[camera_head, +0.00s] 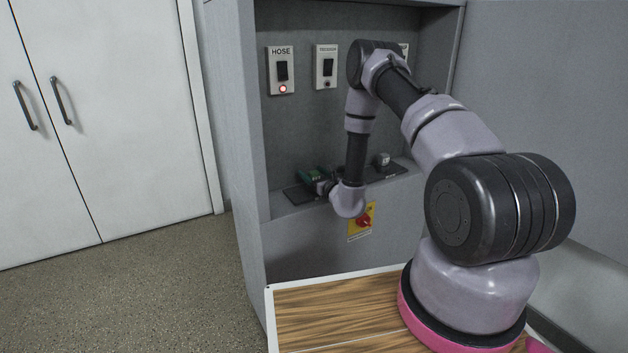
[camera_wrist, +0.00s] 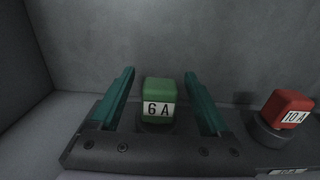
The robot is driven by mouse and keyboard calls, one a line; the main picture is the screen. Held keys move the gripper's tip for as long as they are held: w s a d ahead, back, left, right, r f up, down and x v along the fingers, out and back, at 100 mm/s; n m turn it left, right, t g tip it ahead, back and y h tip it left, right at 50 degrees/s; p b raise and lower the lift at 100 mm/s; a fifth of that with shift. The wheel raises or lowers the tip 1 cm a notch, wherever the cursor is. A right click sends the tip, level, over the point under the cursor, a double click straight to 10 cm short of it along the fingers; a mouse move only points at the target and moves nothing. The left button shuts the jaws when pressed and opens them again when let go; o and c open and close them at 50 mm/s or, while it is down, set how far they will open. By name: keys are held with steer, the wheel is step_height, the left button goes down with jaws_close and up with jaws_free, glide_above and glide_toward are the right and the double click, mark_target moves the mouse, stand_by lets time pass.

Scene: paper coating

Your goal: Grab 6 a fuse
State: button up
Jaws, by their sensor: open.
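The 6 A fuse (camera_wrist: 158,92) is a green block with a white "6 A" label, seen in the wrist view. It stands upright on a dark round base. My gripper (camera_wrist: 160,88) is open, with one teal finger on each side of the fuse. Gaps show between the fuse and both fingers. In the head view my gripper (camera_head: 313,175) reaches low into the grey cabinet at the shelf. The fuse cannot be made out clearly there.
A red 10 A fuse (camera_wrist: 287,106) stands on its own base to the right. A grey wall rises close behind the fuses, and a side wall stands at the left. In the head view, the HOSE switch (camera_head: 281,71) with a lit red lamp and a red knob (camera_head: 363,220) on yellow are near.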

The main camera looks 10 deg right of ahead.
steer(key=shift+x, duration=1.05)
jaws_close()
steer(key=shift+r, duration=0.1)
